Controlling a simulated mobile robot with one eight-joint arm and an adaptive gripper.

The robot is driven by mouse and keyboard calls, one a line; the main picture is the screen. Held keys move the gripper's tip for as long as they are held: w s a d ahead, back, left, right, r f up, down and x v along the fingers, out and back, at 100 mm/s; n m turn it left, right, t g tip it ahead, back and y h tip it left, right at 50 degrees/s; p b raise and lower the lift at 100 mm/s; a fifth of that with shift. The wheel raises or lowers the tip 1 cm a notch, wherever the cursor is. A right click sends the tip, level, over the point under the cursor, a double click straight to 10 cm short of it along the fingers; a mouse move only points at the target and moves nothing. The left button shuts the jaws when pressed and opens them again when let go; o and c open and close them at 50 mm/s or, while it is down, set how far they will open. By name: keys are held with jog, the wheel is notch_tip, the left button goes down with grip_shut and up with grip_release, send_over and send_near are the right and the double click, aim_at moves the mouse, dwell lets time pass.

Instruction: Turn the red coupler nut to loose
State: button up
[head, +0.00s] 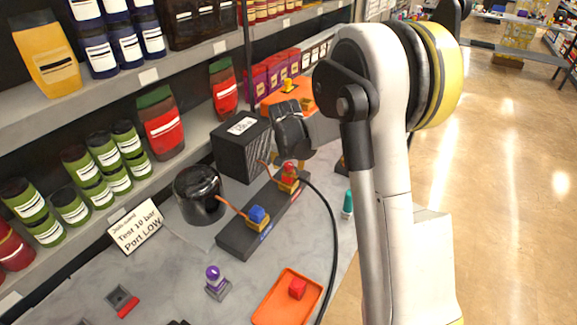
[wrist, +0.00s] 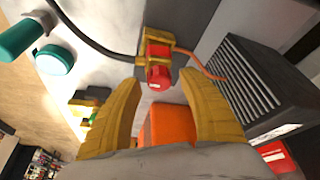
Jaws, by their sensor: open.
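The red coupler nut (head: 289,170) sits in a yellow fitting at the far end of the dark manifold block (head: 240,240). In the wrist view the red nut (wrist: 158,76) lies just beyond my fingertips, roughly centred between them. My gripper (wrist: 160,92) is open, with one yellow finger on each side and no visible contact with the nut. In the head view my wrist is above and behind the nut, and the fingers are mostly hidden. A blue coupler nut (head: 257,214) sits at the near end of the block.
A black ribbed box (head: 241,146) stands close beside the red nut. A black hose (head: 334,225) and an orange cable (wrist: 205,70) run from its fitting. A round black vessel (head: 198,194), sign (head: 136,228), purple-topped part (head: 215,279) and orange tray (head: 265,315) are on the bench.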

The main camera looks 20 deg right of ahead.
grip_shut()
jog(key=shift+n, duration=0.5)
grip_release()
